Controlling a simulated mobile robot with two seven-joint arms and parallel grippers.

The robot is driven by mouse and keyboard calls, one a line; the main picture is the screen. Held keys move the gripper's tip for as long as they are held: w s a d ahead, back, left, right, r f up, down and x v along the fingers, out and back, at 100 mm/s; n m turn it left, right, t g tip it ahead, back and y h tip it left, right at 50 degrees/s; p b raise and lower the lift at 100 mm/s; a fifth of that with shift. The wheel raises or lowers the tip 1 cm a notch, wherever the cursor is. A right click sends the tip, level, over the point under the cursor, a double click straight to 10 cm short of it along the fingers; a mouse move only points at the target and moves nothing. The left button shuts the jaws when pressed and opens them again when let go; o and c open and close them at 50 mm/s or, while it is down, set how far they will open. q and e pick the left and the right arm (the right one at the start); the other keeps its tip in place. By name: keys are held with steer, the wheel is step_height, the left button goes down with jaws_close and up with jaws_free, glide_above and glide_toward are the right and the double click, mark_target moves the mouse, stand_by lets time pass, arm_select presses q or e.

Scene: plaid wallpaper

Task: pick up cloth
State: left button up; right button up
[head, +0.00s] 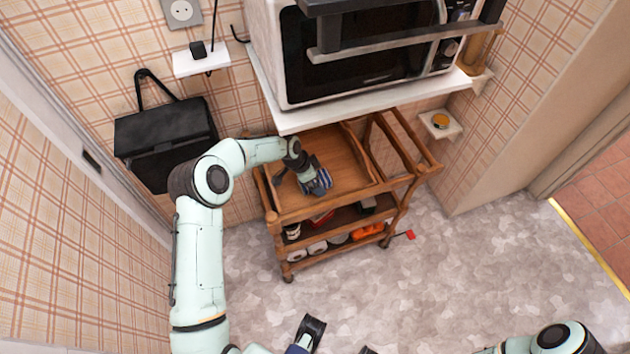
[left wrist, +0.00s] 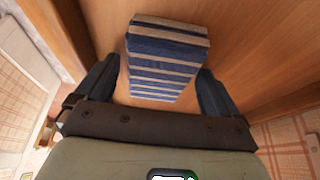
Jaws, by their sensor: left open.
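The cloth (head: 322,180) is a folded, blue and pale striped bundle on the top wooden tray of the trolley (head: 350,176). My left gripper (head: 300,180) is over it and hides part of it in the head view. In the left wrist view, the cloth (left wrist: 165,58) lies ahead between the two fingers of my left gripper (left wrist: 158,90). The fingers are apart, with tray wood visible between them and the cloth. My right gripper (head: 340,340) shows only partly at the bottom edge, with two dark finger parts apart and floor between them.
A white shelf (head: 375,103) with a microwave (head: 365,50) hangs just above and behind the trolley. The tray has raised wooden rims. Lower trolley shelves hold rolls and an orange item (head: 367,231). A black bag (head: 165,135) hangs at left.

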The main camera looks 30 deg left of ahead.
arm_select(q)
steer(key=c, duration=1.1)
steer(key=shift+c, duration=0.2)
steer(key=shift+r, duration=0.3)
steer(key=r, duration=0.3)
steer(key=shift+s+d, duration=0.25)
steer(key=s+d+b, duration=0.1)
steer(key=s+d, duration=1)
steer(key=d, duration=0.2)
steer(key=shift+s, duration=0.15)
steer(key=shift+d, duration=0.1)
steer(key=shift+o, duration=1.4)
steer(key=shift+c, duration=0.5)
